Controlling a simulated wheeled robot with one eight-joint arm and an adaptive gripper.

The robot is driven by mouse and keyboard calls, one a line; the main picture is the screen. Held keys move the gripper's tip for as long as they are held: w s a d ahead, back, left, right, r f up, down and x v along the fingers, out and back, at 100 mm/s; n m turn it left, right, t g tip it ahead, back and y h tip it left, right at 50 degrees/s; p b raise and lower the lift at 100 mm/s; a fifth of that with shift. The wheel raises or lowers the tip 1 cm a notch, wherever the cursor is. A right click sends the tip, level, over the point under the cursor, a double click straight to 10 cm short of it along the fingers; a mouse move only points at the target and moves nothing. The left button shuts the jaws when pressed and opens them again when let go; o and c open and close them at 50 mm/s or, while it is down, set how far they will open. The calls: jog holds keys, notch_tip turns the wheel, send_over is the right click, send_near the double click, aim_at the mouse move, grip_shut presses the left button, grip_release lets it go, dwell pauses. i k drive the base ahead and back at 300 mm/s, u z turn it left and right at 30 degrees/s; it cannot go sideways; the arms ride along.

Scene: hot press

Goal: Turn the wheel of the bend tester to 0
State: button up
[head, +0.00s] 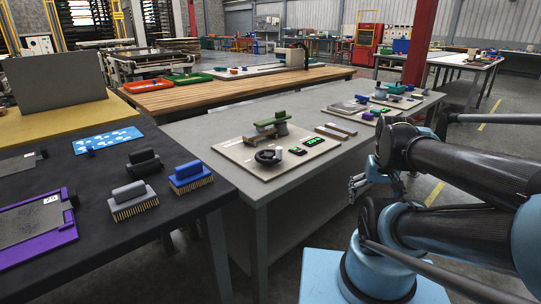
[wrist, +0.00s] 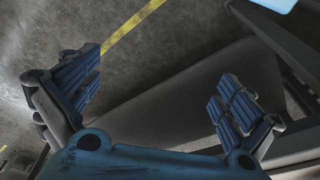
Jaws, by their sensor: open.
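The bend tester (head: 282,130) stands on a beige board (head: 236,160) on the grey table, with a green upper part. Its dark round wheel (head: 268,157) lies at the board's front edge. A small display (head: 314,141) with green digits sits to the right of the wheel; the digits are too small to read. My gripper (head: 356,187) is off the table's right side, below and to the right of the tester, well apart from the wheel. In the wrist view my gripper (wrist: 163,95) is open and empty, with its ribbed fingers spread over the floor. The wheel does not show there.
The grey table (head: 262,190) has a second group of devices (head: 372,108) at its far right. A dark table (head: 115,220) at the left holds brushes (head: 190,177) and a purple clipboard-like plate (head: 35,232). A red post (head: 420,45) rises behind. Open floor lies on the right.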

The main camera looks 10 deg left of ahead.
aim_at(269, 157)
jog(key=z, duration=0.3)
jog(key=k, duration=1.75)
jog(key=u, duration=0.35)
jog(key=i, duration=1)
jog(key=z, duration=0.05)
